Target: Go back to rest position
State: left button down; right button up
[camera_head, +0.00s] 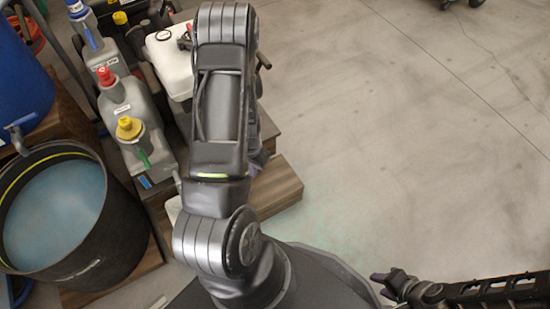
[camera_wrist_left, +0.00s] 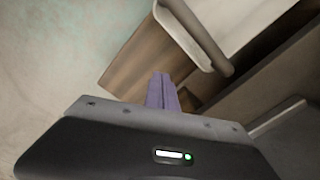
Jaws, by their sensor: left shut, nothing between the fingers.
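My left arm folds through the middle of the head view. My left gripper (camera_head: 258,163) is mostly hidden behind that arm; only a bit of its purple fingers shows, beside the wooden step. In the left wrist view its purple fingers (camera_wrist_left: 162,92) are together and hold nothing. They are in front of a wooden block and a pale panel with a rounded edge. My right gripper (camera_head: 384,285) is at the lower right of the head view, low over the floor and small. Its finger gap is not clear.
A black tub (camera_head: 120,225) of bluish liquid stands at the left. Grey bottles with red (camera_head: 115,92) and yellow caps (camera_head: 130,128) and a white canister (camera_head: 170,62) stand close left of my left arm. A wooden step (camera_head: 280,188) is beside it. The floor (camera_head: 410,130) at right is clear.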

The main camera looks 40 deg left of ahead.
dwell(0.3)
